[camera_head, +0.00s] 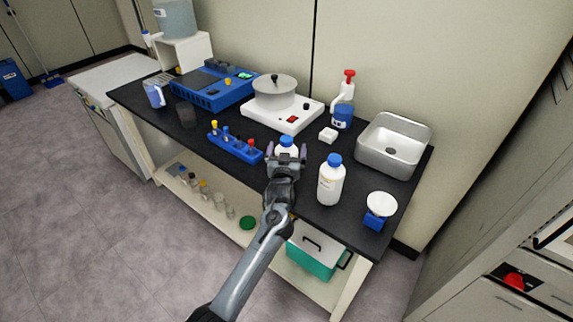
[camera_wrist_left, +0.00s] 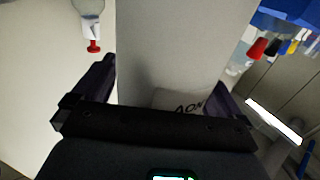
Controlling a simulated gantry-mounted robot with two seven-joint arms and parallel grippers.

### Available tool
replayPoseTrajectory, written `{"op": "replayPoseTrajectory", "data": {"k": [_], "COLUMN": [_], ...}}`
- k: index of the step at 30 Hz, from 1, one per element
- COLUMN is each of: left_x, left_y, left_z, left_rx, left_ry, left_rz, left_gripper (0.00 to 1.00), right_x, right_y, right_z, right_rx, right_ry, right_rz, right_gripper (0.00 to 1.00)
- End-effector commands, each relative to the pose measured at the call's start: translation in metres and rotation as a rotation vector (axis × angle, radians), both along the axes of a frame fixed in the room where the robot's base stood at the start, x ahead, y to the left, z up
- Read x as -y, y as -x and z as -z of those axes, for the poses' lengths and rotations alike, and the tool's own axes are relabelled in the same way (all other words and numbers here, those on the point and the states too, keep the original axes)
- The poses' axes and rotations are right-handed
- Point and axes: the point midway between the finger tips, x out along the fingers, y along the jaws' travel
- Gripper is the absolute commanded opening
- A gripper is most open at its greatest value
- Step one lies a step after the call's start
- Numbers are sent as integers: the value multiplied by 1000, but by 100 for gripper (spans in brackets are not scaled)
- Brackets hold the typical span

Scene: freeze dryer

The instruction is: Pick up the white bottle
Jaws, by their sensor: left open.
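A white bottle with a blue cap (camera_head: 286,141) stands on the dark bench top near its front edge. My left gripper (camera_head: 285,153) is at this bottle, its open fingers on either side of it. In the left wrist view the white bottle body (camera_wrist_left: 180,45) fills the space between the two dark fingers (camera_wrist_left: 163,95), with part of a printed label showing low down. Whether either finger touches it I cannot tell. The gripper hides the bottle's lower part in the head view. A second white bottle with a blue cap (camera_head: 331,182) stands upright to the right. My right gripper is not in view.
A blue rack with coloured caps (camera_head: 236,147) is left of the gripper. A white hotplate with a pot (camera_head: 283,112), a small white block (camera_head: 328,135) and a spray bottle (camera_head: 343,106) stand behind. A metal basin (camera_head: 394,144) and small scale (camera_head: 380,209) are to the right.

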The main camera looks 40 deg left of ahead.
Motion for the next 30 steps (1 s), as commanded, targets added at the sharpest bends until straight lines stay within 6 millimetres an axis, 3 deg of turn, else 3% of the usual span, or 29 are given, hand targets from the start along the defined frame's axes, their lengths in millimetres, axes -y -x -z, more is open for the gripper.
{"op": "replayPoseTrajectory", "data": {"k": [8,23,30], "left_x": [-2,-2,-2], "left_y": [-2,-2,-2], "left_z": [0,-2,-4], "left_rx": [-1,3,3], "left_ry": [1,-1,-1], "left_rz": [0,0,0], "left_gripper": [100,25,23], "right_x": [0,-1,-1], "right_y": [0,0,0], "right_z": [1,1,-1], "right_rx": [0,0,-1], "right_ry": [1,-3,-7], "right_rz": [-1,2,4], "right_gripper": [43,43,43]}}
